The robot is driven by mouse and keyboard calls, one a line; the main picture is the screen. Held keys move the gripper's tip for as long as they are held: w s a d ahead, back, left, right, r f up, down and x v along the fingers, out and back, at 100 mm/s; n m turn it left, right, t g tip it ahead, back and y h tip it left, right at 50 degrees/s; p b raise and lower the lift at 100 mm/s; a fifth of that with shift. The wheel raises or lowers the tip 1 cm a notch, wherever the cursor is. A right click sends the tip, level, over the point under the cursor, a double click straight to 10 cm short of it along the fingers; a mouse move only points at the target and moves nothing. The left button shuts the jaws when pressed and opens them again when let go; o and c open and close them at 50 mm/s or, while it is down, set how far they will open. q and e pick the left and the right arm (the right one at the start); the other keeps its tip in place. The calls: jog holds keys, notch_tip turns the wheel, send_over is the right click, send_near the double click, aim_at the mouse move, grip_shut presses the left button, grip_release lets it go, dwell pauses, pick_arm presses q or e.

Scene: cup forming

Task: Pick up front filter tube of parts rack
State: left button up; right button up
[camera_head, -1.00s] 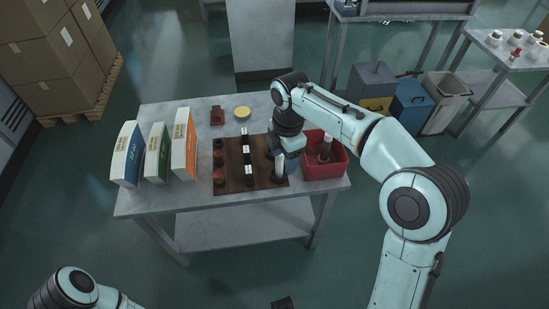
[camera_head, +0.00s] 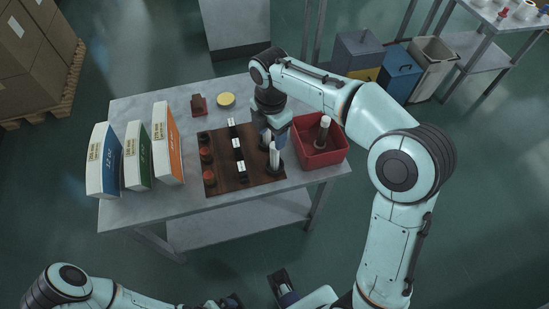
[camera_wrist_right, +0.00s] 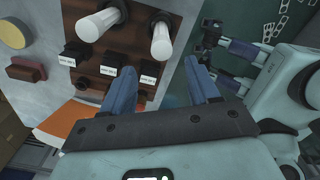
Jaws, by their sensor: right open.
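The brown parts rack (camera_head: 222,178) lies on the grey table. The white front filter tube (camera_head: 274,158) stands upright in a dark holder at its right front. In the right wrist view, this tube (camera_wrist_right: 162,42) is beyond my fingers, with a second white tube (camera_wrist_right: 97,24) to its left. My right gripper (camera_head: 273,136) is above the rack's right side, close to the tubes, and partly hides the rear one. The right wrist view shows its blue fingers (camera_wrist_right: 162,85) apart, with no tube between them. My left arm (camera_head: 110,292) runs along the bottom edge; its gripper is unclear.
A red bin (camera_head: 333,157) with a tube in it stands right of the rack. Red-brown pieces (camera_head: 205,155) and labelled black pieces (camera_head: 238,150) are on the rack. Boxes (camera_head: 168,145) stand at left. A yellow disc (camera_head: 226,99) and a brown block (camera_head: 199,104) lie behind.

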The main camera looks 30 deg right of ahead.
jog(key=b, duration=0.1)
send_over(275, 158)
jog(key=w, duration=0.1)
jog(key=f, duration=0.5)
jog(key=shift+d+f, duration=0.1)
jog(key=shift+d, duration=0.15)
jog(key=shift+c, duration=0.2)
jog(key=shift+w, duration=0.1)
grip_shut()
